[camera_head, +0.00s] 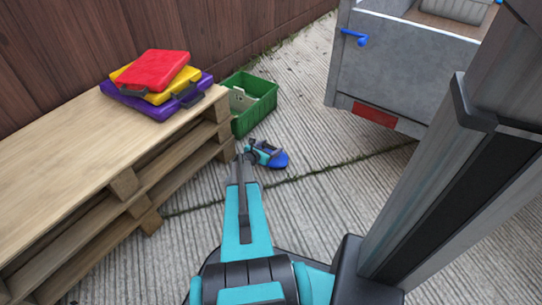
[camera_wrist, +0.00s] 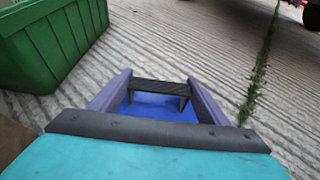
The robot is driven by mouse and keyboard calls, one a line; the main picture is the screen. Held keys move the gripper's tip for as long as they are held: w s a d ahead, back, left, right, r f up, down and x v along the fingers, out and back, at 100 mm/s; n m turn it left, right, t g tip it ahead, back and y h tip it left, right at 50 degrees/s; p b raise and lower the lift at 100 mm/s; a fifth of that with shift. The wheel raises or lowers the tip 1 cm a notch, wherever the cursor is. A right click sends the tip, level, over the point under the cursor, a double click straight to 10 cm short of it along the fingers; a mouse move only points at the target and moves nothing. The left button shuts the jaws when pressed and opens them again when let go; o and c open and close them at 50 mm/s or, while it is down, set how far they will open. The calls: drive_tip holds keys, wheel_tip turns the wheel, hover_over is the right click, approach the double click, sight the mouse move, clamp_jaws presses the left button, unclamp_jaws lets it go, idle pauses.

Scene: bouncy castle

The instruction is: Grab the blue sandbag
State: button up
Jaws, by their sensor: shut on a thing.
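The blue sandbag (camera_head: 279,160) is low over or on the ribbed concrete, past the end of the wooden stack; I cannot tell if it touches the ground. My gripper (camera_head: 268,151) is at the sandbag, beyond the end of my teal arm. In the wrist view the sandbag (camera_wrist: 160,108) lies between the two fingers of my gripper (camera_wrist: 160,92), with its dark handle strap across the gap. The fingers are shut on it. The gripper body hides the sandbag's near part.
A green crate (camera_head: 262,85) stands just behind the gripper, and left in the wrist view (camera_wrist: 35,45). A pallet stack (camera_head: 95,150) at left bears red, yellow and purple flat cases (camera_head: 150,72). A grey trailer (camera_head: 400,65) stands at upper right. Concrete right of the sandbag is clear.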

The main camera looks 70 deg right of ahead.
drive_tip(key=shift+r, duration=0.25)
drive_tip(key=shift+r+p, duration=0.85)
drive_tip(key=shift+r, duration=0.4)
drive_tip(key=s+a+r+p, duration=0.1)
drive_tip(key=a+p, duration=0.1)
drive_tip(key=a, duration=0.6)
drive_tip(key=s+a+r+p, duration=0.1)
drive_tip(key=s+a+p, duration=0.1)
drive_tip(key=a, duration=0.5)
drive_tip(key=shift+s+a, duration=0.2)
drive_tip(key=shift+a, duration=0.15)
drive_tip(key=shift+a, duration=0.1)
